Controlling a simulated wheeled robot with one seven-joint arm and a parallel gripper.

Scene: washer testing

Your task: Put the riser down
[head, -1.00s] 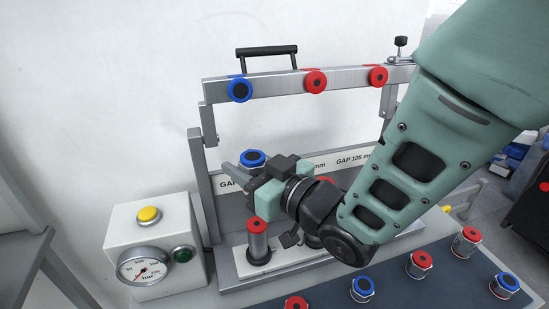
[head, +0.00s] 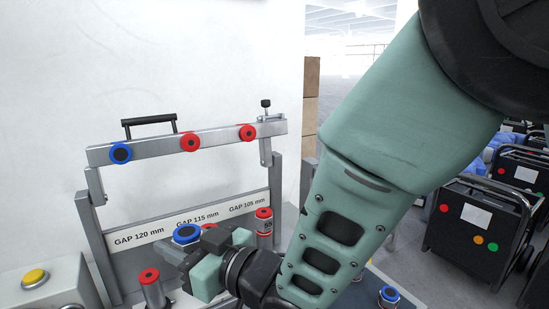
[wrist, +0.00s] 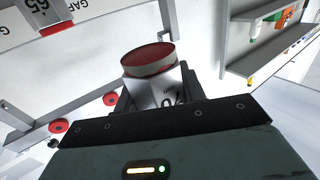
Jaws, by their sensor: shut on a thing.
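The riser (head: 187,233) is held in my gripper (head: 185,253) in front of the labelled panel of the test frame. Its upper end shows a blue ring with a dark centre. In the wrist view the riser (wrist: 155,92) is a pale cylinder with a red-banded end and part of a black digit, between the dark fingers. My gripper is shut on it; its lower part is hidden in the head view. A red-topped riser (head: 150,277) stands below the left of the panel. Another red-topped riser (head: 264,222) stands at the right end, below GAP 105 mm.
The top bar (head: 215,140) carries one blue and two red discs and a black handle. A box with a yellow button (head: 34,278) stands at left. A blue-topped riser (head: 389,294) is at the lower right. Black wheeled units (head: 486,225) stand beyond.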

